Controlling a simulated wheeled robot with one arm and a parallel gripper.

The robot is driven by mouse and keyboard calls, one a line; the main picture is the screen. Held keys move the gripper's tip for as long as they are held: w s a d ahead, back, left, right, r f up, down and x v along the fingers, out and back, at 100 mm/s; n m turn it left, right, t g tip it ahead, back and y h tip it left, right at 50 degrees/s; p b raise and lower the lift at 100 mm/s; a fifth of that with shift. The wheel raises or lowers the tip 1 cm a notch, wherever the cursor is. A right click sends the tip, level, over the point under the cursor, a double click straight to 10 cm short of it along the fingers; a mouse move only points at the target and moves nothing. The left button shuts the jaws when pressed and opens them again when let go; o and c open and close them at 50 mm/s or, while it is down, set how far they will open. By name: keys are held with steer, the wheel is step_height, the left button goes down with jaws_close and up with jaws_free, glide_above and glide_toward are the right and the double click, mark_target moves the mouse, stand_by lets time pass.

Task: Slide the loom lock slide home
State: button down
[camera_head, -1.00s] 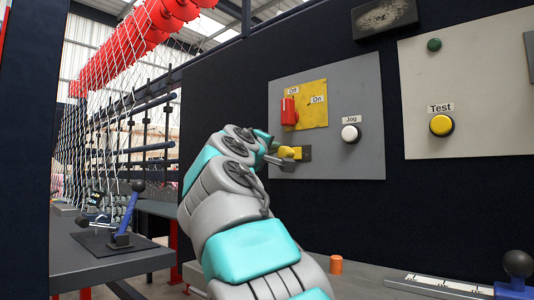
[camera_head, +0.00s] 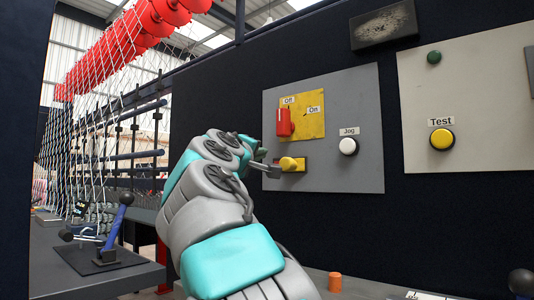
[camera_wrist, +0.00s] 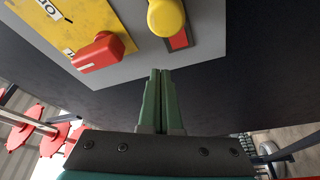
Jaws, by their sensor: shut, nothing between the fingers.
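The loom lock slide shows as a yellow rounded knob (camera_head: 288,163) on a small plate low on the grey control panel (camera_head: 350,95). In the wrist view the yellow knob (camera_wrist: 166,17) is at the top, with a red strip (camera_wrist: 179,40) beside it. My gripper (camera_head: 267,168) is just left of the knob in the head view, partly hidden by my arm. In the wrist view my gripper (camera_wrist: 160,74) has its two green fingers together, empty, pointing toward the panel. The fingertips appear apart from the knob.
A red Off/On switch (camera_head: 284,122) on a yellow plate is just above the slide; it also shows in the wrist view (camera_wrist: 98,52). A white Jog button (camera_head: 348,146) is to the right. A yellow Test button (camera_head: 441,139) sits on another panel. An orange cylinder (camera_head: 335,281) stands below.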

steer(key=b+v, duration=0.1)
steer(key=v, duration=0.8)
steer(key=shift+s+d, duration=0.2)
steer(key=shift+s, duration=0.05)
steer(key=shift+s, duration=0.1)
